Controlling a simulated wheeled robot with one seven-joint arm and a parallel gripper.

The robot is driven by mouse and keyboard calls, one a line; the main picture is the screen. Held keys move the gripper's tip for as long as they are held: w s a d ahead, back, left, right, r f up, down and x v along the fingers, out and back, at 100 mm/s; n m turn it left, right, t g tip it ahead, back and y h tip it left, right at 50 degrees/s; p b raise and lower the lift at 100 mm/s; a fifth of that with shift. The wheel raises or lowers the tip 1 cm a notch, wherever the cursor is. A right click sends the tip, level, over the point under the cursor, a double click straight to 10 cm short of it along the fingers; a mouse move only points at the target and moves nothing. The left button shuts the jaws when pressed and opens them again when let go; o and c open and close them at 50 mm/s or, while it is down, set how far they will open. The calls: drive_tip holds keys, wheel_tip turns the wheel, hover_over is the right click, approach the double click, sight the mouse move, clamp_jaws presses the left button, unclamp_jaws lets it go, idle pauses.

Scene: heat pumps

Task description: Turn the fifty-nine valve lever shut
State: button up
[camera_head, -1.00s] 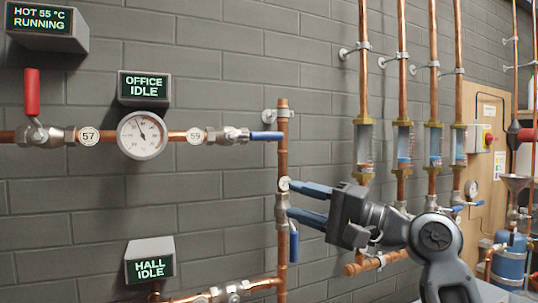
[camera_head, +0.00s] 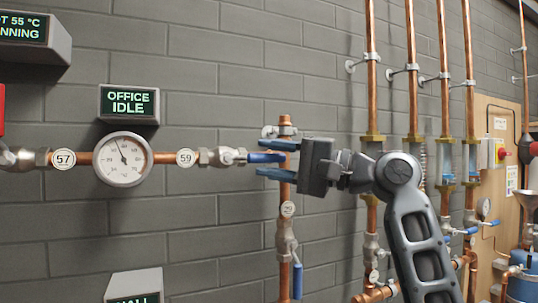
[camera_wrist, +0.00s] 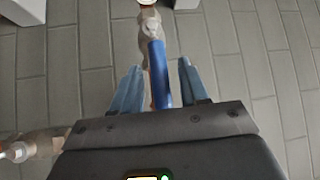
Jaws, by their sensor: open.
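The round 59 tag (camera_head: 186,158) is on the horizontal copper pipe, and valve 59 (camera_head: 222,157) sits just right of it. Its blue lever (camera_head: 266,157) points right, in line with the pipe. My gripper (camera_head: 260,158) comes from the right with its blue fingers open, one above and one below the lever. In the wrist view the blue lever (camera_wrist: 159,75) runs between the two open fingers, with a visible gap on each side. The lever's far end is partly hidden by my gripper's body there.
A gauge (camera_head: 123,159) and the 57 tag (camera_head: 63,159) are left of valve 59. The OFFICE IDLE display (camera_head: 129,103) hangs above. A vertical pipe with another blue-levered valve (camera_head: 285,240) stands below my gripper. Several tall copper pipes stand to the right.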

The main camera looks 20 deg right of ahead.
drive_tip(key=shift+w+a, duration=0.25)
drive_tip(key=shift+a, duration=0.05)
drive_tip(key=shift+c, duration=0.3)
clamp_jaws()
